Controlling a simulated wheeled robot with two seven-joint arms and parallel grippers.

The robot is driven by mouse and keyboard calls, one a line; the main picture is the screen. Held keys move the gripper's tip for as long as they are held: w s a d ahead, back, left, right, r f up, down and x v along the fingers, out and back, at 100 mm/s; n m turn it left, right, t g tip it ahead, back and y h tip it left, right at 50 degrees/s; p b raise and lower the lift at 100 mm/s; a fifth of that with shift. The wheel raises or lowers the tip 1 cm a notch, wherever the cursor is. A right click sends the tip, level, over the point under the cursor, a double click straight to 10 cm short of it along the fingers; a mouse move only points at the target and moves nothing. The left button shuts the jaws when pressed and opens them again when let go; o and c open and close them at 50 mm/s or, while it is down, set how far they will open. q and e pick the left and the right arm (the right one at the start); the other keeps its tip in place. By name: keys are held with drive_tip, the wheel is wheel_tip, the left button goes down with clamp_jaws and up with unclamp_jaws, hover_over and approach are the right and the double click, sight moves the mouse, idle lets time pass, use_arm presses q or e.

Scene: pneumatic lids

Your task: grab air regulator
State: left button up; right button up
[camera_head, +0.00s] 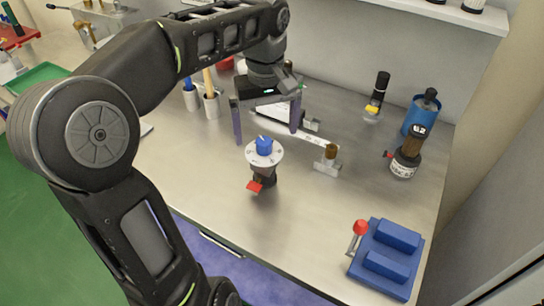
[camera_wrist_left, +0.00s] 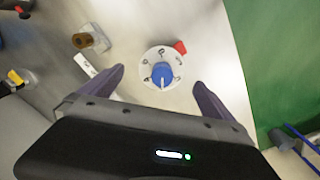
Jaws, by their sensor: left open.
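The device with a blue knob on a round white marked dial, which I take to be the air regulator (camera_head: 264,158), stands on the metal table in the head view. It has a dark body and a red part low at its front. In the left wrist view the dial of the regulator (camera_wrist_left: 160,68) faces the camera, with the red part at its upper right. My left gripper (camera_head: 266,138) is open above and behind it, fingers pointing down. In the left wrist view the left gripper's fingers (camera_wrist_left: 160,84) lie on either side of the dial, not touching it.
A flat bar with a brass-topped block (camera_head: 330,158) is just right of the regulator. A blue block with a red-knobbed lever (camera_head: 385,258) sits at front right. A brown-topped bottle (camera_head: 406,155) and a blue canister (camera_head: 421,113) stand at the right. The table's front middle is clear.

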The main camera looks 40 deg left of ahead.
sight(265, 141)
use_arm(q)
drive_tip(key=shift+s, duration=0.2)
drive_tip(key=shift+w+f, duration=0.1)
drive_tip(key=shift+f, duration=1.2)
drive_tip(key=shift+a+f+p, duration=0.15)
drive_tip(key=shift+f+p, duration=0.15)
drive_tip(key=shift+f, duration=0.25)
wheel_tip(265, 141, down, 4)
drive_tip(key=shift+a+f+p, duration=0.1)
drive_tip(key=shift+a+p, duration=0.05)
drive_tip(key=shift+p, duration=0.2)
drive_tip(key=c, duration=1.6)
